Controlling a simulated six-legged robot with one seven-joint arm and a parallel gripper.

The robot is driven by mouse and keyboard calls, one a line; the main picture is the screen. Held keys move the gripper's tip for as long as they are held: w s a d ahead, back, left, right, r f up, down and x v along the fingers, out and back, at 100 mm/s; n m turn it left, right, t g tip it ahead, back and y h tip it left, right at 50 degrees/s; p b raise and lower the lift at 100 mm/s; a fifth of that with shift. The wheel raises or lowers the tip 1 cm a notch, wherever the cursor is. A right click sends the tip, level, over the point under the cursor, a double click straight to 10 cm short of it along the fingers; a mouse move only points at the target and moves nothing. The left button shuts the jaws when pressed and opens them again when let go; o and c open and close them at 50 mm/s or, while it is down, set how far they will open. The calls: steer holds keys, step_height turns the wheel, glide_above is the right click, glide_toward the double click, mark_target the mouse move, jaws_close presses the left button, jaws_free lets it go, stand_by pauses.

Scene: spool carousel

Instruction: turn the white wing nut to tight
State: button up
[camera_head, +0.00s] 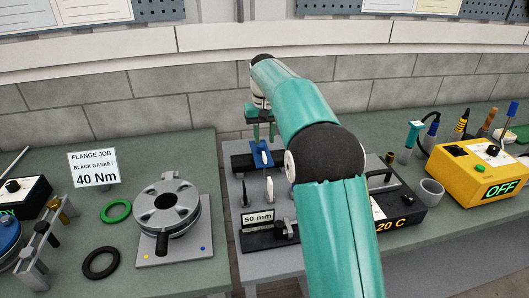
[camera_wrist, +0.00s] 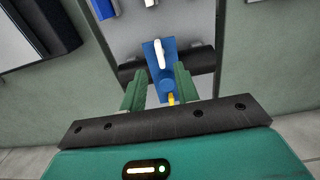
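A white wing nut (camera_head: 264,157) stands on a blue block (camera_head: 256,147) on the workbench fixture. In the wrist view the elongated white wing nut (camera_wrist: 160,53) lies on the blue block (camera_wrist: 170,62), which crosses a black bar. My gripper (camera_head: 262,124) is above the block, pointing down. In the wrist view my gripper (camera_wrist: 160,74) is open, its two green fingers apart on either side of the block's near part. The wing nut shows ahead of the fingertips, and nothing is between them that they visibly grip. Whether the fingers touch the block cannot be told.
Two upright handle-like pieces, one white (camera_head: 270,188), stand on the fixture nearer the camera, by a "50 mm" sign (camera_head: 258,219). A black box reading "20 C" (camera_head: 398,210) is to the right. A round flange (camera_head: 166,209) is left, across a gap between benches.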

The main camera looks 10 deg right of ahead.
mark_target(264, 154)
step_height(264, 154, down, 6)
steer(key=shift+f, duration=0.25)
steer(key=shift+w, duration=0.1)
jaws_close()
